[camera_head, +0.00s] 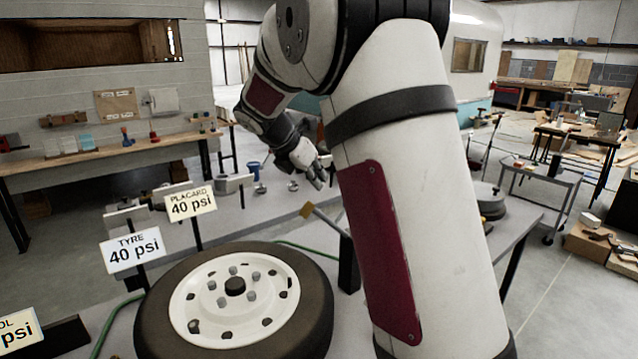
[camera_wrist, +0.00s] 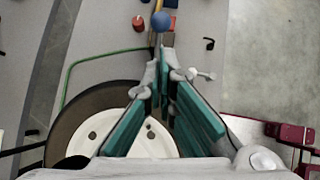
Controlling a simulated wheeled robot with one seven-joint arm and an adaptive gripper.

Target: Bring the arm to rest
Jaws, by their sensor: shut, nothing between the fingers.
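My gripper (camera_head: 318,178) hangs in the air in the upper middle of the head view, at the end of my bent arm. It is beyond the near end of the workbench and above its surface. In the wrist view the fingers of my gripper (camera_wrist: 164,78) converge, with green pads along their inner sides and nothing held between them. The tyre with its white wheel (camera_head: 235,300) lies flat on the bench, closer to the head camera than my gripper. The same wheel (camera_wrist: 100,125) shows below and left of the fingers. My upper arm hides part of the bench.
Placards reading "TYRE 40 psi" (camera_head: 133,250) and "PLACARD 40 psi" (camera_head: 190,201) stand left of the wheel. A green hose (camera_wrist: 85,65) curves around it. A blue ball-shaped item (camera_wrist: 160,21) lies past the fingertips. A wall bench (camera_head: 100,155) and a cart (camera_head: 545,175) stand farther off.

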